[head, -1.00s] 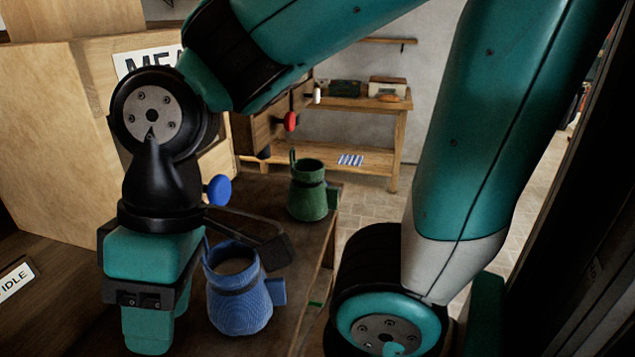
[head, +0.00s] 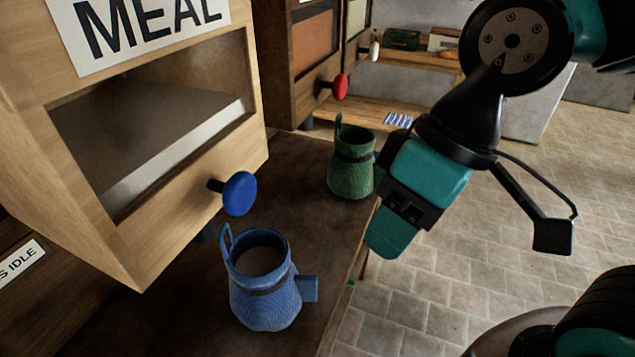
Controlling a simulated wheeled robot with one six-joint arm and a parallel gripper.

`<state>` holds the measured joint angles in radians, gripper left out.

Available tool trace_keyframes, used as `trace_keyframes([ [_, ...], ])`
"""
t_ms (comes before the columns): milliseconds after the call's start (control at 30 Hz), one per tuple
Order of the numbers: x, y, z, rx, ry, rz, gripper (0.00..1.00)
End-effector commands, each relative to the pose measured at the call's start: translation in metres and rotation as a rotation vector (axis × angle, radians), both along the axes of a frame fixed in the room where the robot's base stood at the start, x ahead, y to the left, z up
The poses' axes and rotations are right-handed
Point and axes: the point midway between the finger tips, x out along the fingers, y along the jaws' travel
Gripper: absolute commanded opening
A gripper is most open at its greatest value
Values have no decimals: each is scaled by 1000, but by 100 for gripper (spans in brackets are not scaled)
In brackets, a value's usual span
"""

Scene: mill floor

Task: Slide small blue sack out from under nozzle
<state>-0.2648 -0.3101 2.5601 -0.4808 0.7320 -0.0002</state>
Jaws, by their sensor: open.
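The small blue sack (head: 265,305) stands upright and open-mouthed on the dark bench. It has an upright loop at the left of its rim and a blue tab low on its right side. The dark nozzle (head: 207,231), under the blue knob (head: 239,193) of the MEAL bin, shows just behind and above the sack's mouth; it is partly hidden, and the exact overlap is unclear. My gripper (head: 392,232) is open and empty, up and to the right of the blue sack and apart from it, over the bench's right edge in the picture.
A green sack (head: 351,178) stands farther back on the bench (head: 300,165), near my gripper. The wooden MEAL bin (head: 170,225) blocks the left. A red knob (head: 340,87) is on the bin behind. Open tiled floor (head: 470,290) lies right of the bench.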

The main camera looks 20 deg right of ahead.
Motion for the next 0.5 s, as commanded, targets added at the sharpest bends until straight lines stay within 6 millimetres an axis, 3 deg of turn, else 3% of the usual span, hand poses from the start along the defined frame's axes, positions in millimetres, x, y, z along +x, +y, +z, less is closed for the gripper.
trace_keyframes([
  [267,7,2,1,0,-9,44,41],
  [367,27,9,2,0,-39,188,41],
  [500,74,27,-6,16,-118,536,41],
])
